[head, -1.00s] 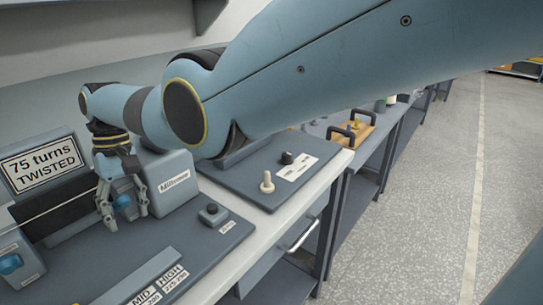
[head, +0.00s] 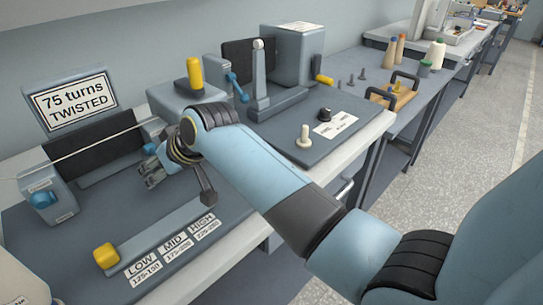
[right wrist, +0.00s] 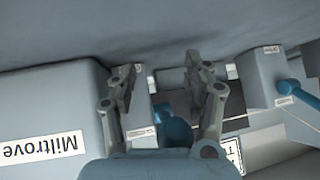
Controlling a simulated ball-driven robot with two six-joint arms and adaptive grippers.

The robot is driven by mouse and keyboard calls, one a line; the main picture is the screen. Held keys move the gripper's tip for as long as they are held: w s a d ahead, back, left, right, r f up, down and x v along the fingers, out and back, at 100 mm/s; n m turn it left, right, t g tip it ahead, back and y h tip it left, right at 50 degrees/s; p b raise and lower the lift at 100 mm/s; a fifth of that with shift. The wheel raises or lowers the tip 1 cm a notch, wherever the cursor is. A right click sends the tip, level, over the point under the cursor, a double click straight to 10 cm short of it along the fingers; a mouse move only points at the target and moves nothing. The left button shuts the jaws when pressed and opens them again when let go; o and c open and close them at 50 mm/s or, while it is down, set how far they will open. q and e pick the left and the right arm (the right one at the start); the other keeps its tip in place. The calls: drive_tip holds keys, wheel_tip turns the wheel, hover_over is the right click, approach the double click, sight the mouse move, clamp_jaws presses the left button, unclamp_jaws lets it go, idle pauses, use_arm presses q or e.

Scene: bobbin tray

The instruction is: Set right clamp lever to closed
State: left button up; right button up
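The right clamp shows in the head view as a grey block partly hidden behind my right gripper, with its blue lever knob (head: 150,148) just above the fingers. My right gripper (head: 148,174) is low over the dark panel, in front of this clamp. In the right wrist view the two fingers (right wrist: 165,76) are spread, with the blue knob (right wrist: 173,128) showing between them. I cannot tell whether they touch it. The left clamp has a blue knob (head: 42,199), and its blue lever also shows in the right wrist view (right wrist: 298,92). My left gripper is not in view.
A sign (head: 70,102) reads "75 turns TWISTED". A thread runs between the clamps. A yellow slider knob (head: 105,256) sits at LOW on a scale at the panel front. A cream peg (head: 304,138) and black knob (head: 324,114) stand on the right panel.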

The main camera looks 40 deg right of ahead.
drive_tip(key=v, duration=1.1)
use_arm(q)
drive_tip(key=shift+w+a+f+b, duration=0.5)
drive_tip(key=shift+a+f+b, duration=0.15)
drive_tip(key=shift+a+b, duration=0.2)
use_arm(e)
drive_tip(key=s+d+f+g+h, duration=0.1)
drive_tip(key=s+d+f+g, duration=0.1)
drive_tip(key=s+f, duration=0.6)
drive_tip(key=s+d+f+g+h, duration=0.2)
drive_tip(key=s+d+f, duration=0.2)
drive_tip(key=s+f, duration=0.3)
drive_tip(key=shift+s+d+f+m, duration=0.3)
drive_tip(key=shift+s+f, duration=0.1)
drive_tip(key=shift+s, duration=1.3)
drive_tip(key=shift+a, duration=0.1)
